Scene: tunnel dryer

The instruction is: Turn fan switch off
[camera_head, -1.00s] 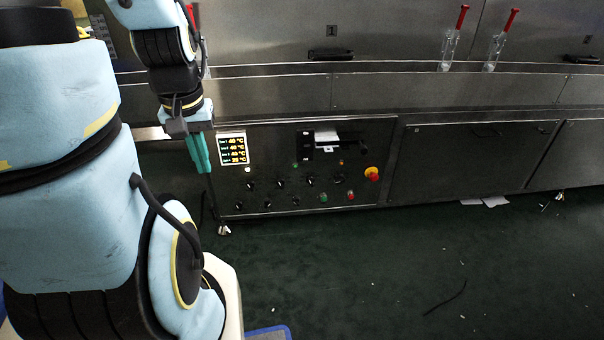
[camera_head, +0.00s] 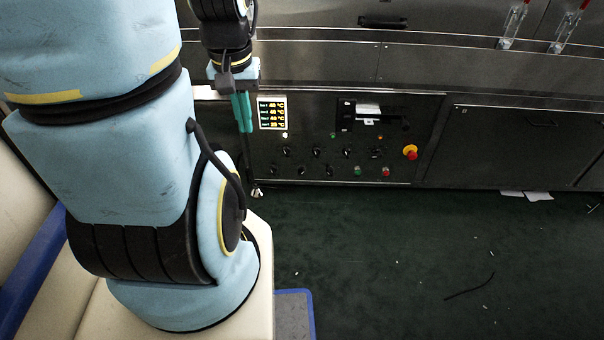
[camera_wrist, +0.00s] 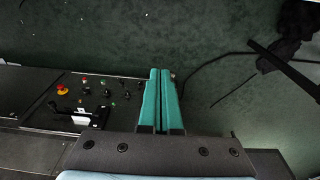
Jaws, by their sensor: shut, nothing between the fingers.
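The control panel (camera_head: 310,110) of the steel dryer holds several black rotary knobs (camera_head: 316,153), a white-framed temperature display (camera_head: 272,113) and a red and yellow emergency button (camera_head: 410,152). I cannot read which knob is the fan switch. My gripper (camera_head: 246,130), with teal fingers, points down at the panel's left edge, left of the display, touching none of the knobs. In the wrist view my gripper (camera_wrist: 161,72) is shut with its fingers side by side and empty. The knobs (camera_wrist: 104,92) lie to its left there, with the emergency button (camera_wrist: 62,90) farther left.
Dark green floor (camera_head: 390,240) in front of the panel is mostly clear, with small scraps and a thin dark strip (camera_head: 470,287). White papers (camera_head: 525,195) lie by the machine's base at right. Dark cables (camera_wrist: 275,52) show in the wrist view.

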